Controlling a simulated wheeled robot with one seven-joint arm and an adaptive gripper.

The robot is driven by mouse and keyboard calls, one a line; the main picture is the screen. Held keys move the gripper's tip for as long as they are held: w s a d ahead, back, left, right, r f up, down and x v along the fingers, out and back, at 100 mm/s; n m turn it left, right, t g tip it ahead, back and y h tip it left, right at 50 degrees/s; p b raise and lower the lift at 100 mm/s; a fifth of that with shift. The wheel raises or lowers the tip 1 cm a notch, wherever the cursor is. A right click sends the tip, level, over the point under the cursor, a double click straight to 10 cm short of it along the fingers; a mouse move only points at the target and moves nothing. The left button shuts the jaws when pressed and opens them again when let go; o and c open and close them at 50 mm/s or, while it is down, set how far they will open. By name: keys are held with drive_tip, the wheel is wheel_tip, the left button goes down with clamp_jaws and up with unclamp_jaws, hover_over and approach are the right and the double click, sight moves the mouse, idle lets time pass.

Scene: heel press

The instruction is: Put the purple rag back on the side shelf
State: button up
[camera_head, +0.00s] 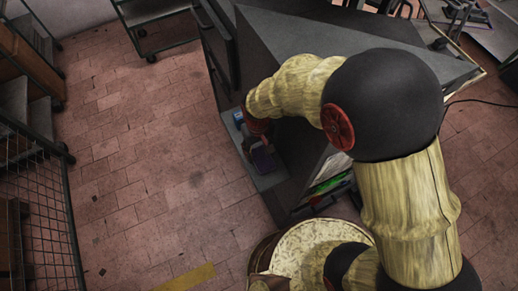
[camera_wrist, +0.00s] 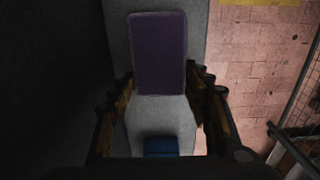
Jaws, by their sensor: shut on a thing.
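The purple rag (camera_wrist: 158,50) is a flat, dark, rounded rectangle between the fingertips of my gripper (camera_wrist: 160,80) in the wrist view. My gripper is shut on the rag's near end. In the head view the rag (camera_head: 262,161) shows small under my gripper (camera_head: 254,148), over the narrow grey side shelf (camera_head: 270,182). The shelf also shows in the wrist view (camera_wrist: 118,40), behind the rag. I cannot tell whether the rag touches the shelf or hangs a little above it.
A blue object (camera_head: 239,118) sits on the shelf's far part; it also shows in the wrist view (camera_wrist: 161,146). A dark grey machine (camera_head: 290,40) stands right beside the shelf. Brick floor (camera_head: 150,160) lies open to the left. A wire-mesh cage (camera_head: 42,200) stands at the far left.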

sight(259, 151)
drive_tip(key=shift+f, duration=0.15)
drive_tip(key=o, duration=1.5)
drive_tip(key=shift+d, duration=0.1)
drive_tip(key=shift+o, duration=0.2)
wheel_tip(259, 151, up, 12)
